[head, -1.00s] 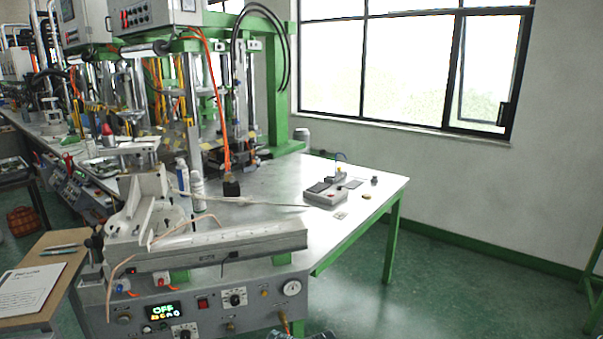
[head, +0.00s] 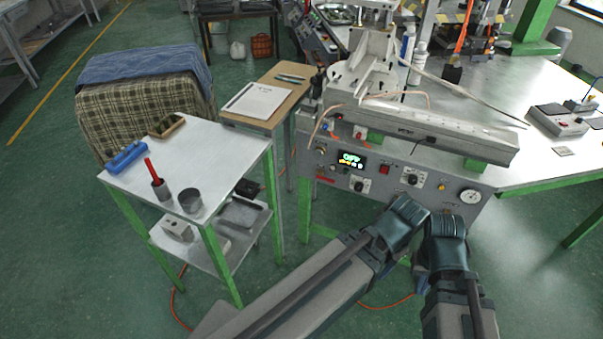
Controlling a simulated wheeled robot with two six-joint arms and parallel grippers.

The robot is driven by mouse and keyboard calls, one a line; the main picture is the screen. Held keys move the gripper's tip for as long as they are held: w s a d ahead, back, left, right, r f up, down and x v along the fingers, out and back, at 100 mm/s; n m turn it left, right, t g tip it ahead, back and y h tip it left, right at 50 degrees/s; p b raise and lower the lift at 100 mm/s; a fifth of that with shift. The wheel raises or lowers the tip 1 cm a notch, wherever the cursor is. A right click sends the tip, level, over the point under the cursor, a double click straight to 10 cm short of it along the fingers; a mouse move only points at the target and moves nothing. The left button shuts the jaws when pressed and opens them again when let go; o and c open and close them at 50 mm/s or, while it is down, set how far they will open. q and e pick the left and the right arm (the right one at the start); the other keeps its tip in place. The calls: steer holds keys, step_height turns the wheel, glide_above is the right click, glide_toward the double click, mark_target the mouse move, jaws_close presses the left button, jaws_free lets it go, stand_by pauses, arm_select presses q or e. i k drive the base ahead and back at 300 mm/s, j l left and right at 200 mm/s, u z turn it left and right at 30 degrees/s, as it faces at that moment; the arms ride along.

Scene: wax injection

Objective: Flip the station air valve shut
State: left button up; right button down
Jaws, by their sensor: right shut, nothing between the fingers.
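The wax station's front panel (head: 400,180) faces me, with a lit display (head: 351,160) reading OFF, a red switch (head: 384,169), black knobs and a round gauge (head: 471,196). I cannot pick out the air valve for certain; my arms cover the panel's lower middle and right. My right gripper (head: 421,268) is low in front of the panel, mostly hidden behind its own dark wrist. It is shut and empty. I cannot tell whether it touches the panel. My other arm comes in from the lower left and ends close beside it; the left gripper itself does not show.
A white side table (head: 225,145) with a blue holder (head: 126,157), a cup (head: 190,200) and a red-handled tool stands at left. A wooden stand (head: 290,95) holds a paper. An orange hose (head: 390,303) lies on the floor below the panel.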

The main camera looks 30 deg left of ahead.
mark_target(318, 176)
steer(key=u, duration=0.85)
steer(key=i+z, duration=0.2)
steer(key=z, duration=0.15)
steer(key=i+j+z, duration=0.15)
steer(key=z, duration=0.25)
steer(key=i+j+z, duration=0.15)
steer(key=z, duration=0.2)
steer(key=i, duration=0.1)
